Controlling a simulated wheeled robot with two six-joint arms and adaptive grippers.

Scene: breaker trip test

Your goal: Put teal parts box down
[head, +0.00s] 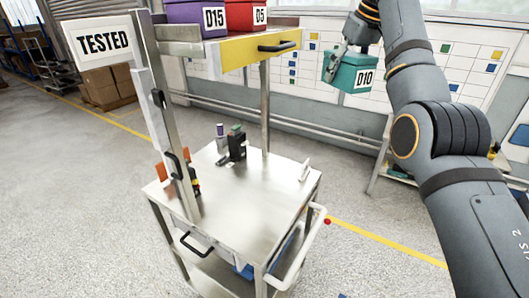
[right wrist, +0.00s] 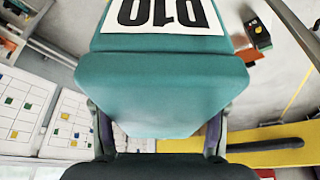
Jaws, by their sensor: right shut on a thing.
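The teal parts box (head: 345,72) with a D10 label is held in the air to the right of the cart's upper shelf. My right gripper (head: 344,50) is shut on it from above. In the right wrist view the teal box (right wrist: 160,90) fills the middle, its label upside down, with a finger on each side. On the upper shelf stand a purple box (head: 190,14) labelled D15 and a red box (head: 245,14) labelled D5. My left gripper is not in view.
A steel cart (head: 255,190) has a mostly clear lower top, with a dark breaker device (head: 236,145) near its back. A TESTED sign (head: 104,41) is at the left. Cardboard boxes (head: 105,88) stand behind.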

